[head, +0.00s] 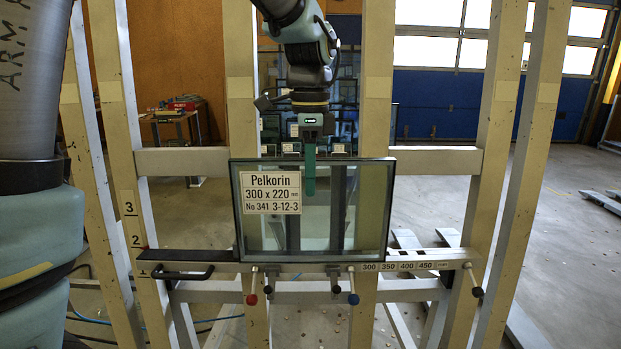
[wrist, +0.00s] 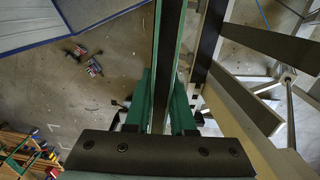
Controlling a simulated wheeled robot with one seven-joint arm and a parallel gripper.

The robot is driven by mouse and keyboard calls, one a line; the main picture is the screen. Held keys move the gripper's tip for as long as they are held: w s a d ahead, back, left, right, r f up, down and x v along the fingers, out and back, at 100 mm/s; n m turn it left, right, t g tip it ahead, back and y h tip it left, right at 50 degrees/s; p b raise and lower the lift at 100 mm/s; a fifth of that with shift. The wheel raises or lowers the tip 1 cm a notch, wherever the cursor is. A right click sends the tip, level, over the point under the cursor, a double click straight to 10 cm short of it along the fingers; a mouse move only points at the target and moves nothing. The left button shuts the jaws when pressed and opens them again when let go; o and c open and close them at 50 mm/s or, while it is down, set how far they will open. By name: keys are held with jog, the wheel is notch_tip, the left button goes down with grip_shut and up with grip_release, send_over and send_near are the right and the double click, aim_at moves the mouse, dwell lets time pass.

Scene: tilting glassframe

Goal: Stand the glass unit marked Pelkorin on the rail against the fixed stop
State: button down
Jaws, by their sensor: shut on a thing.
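The glass unit (head: 345,215) marked Pelkorin, with a white label reading 300 x 220, is upright in the head view. My gripper (head: 309,175) is shut on its top edge, one green finger showing in front of the pane. In the wrist view the unit's edge (wrist: 168,55) runs between the green fingers (wrist: 166,112). The unit's bottom edge is at the level of the rail (head: 425,254), a dark-topped bar across the frame. I cannot tell whether they touch. I cannot clearly pick out the fixed stop.
Under the rail hang a red knob (head: 251,299), a blue knob (head: 353,298) and black ones. A black handle (head: 182,272) sits at the rail's left. Wooden posts (head: 495,150) flank the unit. Several other glass units (head: 350,95) stand behind. A table (head: 178,118) is at back left.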

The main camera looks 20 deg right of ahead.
jog(key=shift+w+r, duration=0.1)
jog(key=shift+r, duration=0.05)
jog(key=shift+w+d+f+p, duration=0.7)
jog(key=shift+w+d+p, duration=0.85)
jog(key=shift+w, duration=1.85)
jog(key=shift+w+d+f+p, duration=0.9)
jog(key=shift+w+p, duration=0.9)
jog(key=shift+w, duration=1.55)
notch_tip(320, 180, down, 6)
jog(key=w+b, duration=0.1)
jog(key=b, duration=0.2)
jog(key=shift+f, duration=0.7)
